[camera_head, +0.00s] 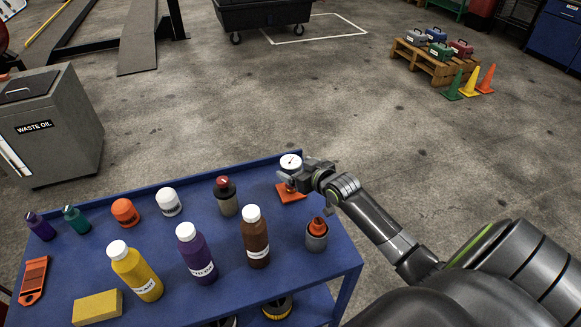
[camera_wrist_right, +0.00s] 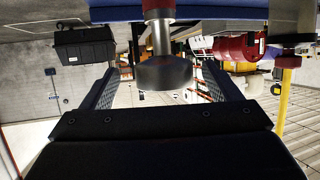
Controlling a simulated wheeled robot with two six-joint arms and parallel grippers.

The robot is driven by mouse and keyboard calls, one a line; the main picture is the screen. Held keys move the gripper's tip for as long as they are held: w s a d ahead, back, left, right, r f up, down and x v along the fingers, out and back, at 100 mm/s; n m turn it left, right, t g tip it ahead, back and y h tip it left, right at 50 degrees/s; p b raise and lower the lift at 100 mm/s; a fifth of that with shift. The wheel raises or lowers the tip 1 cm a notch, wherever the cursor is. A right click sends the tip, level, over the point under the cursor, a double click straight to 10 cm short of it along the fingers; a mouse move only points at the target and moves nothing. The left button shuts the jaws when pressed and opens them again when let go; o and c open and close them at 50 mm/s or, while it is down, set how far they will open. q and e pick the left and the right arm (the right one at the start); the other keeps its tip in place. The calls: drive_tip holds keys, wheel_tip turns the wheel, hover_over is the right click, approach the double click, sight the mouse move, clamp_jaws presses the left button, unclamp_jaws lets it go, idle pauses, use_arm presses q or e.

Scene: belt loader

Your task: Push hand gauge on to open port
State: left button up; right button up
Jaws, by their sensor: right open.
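The gauge (camera_head: 291,162), with a round white dial, stands upright on an orange base (camera_head: 291,194) near the far right corner of the blue cart. My right gripper (camera_head: 296,180) is beside the gauge, just below the dial. In the right wrist view, the gauge's dark round back (camera_wrist_right: 164,73) and metal stem (camera_wrist_right: 160,37) lie between the two spread fingers (camera_wrist_right: 165,90). The jaws are open, with a gap visible to each side. I cannot make out which thing is the open port. My left gripper is not in view.
The blue cart (camera_head: 200,215) has a raised rim. Near the gauge are a grey cup with an orange top (camera_head: 317,235), a brown bottle (camera_head: 254,240) and a red-topped grey container (camera_head: 226,196). Purple (camera_head: 196,252) and yellow (camera_head: 136,272) bottles and several small containers stand further left.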

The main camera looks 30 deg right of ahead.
drive_tip(key=shift+p+x, duration=0.3)
drive_tip(key=shift+x, duration=1.6)
drive_tip(key=shift+a, duration=0.2)
drive_tip(key=c, duration=1.3)
wheel_tip(320, 180, up, 10)
drive_tip(key=shift+b, duration=0.7)
